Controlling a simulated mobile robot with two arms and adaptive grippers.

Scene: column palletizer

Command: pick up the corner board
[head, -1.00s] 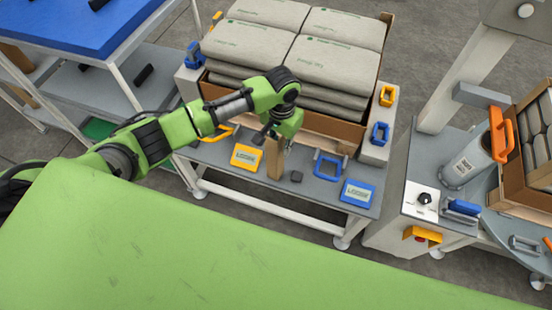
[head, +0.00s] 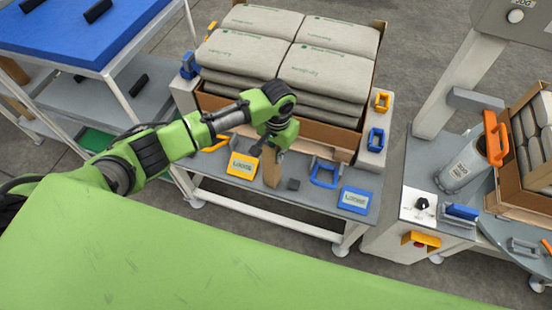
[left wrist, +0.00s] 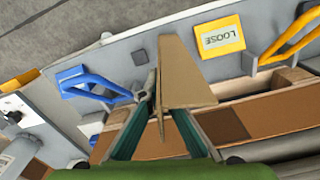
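The corner board (head: 272,170) is a brown, angled cardboard piece standing on the grey front shelf of the pallet station. It also shows in the left wrist view (left wrist: 186,76), where its near edge points down between the fingers. My left gripper (head: 272,147) is at the board's upper end, pointing down. In the left wrist view its two teal fingers (left wrist: 160,112) are spread apart with the board's edge between them. Whether a finger touches the board is not clear. My right gripper is not in view.
A yellow "LOOSE" sign (head: 242,165) stands left of the board; a blue handle (head: 324,174) and blue sign (head: 355,200) are at its right. A small dark block (head: 293,184) lies close by. Behind is a carton (head: 325,142) of stacked grey bags (head: 325,72).

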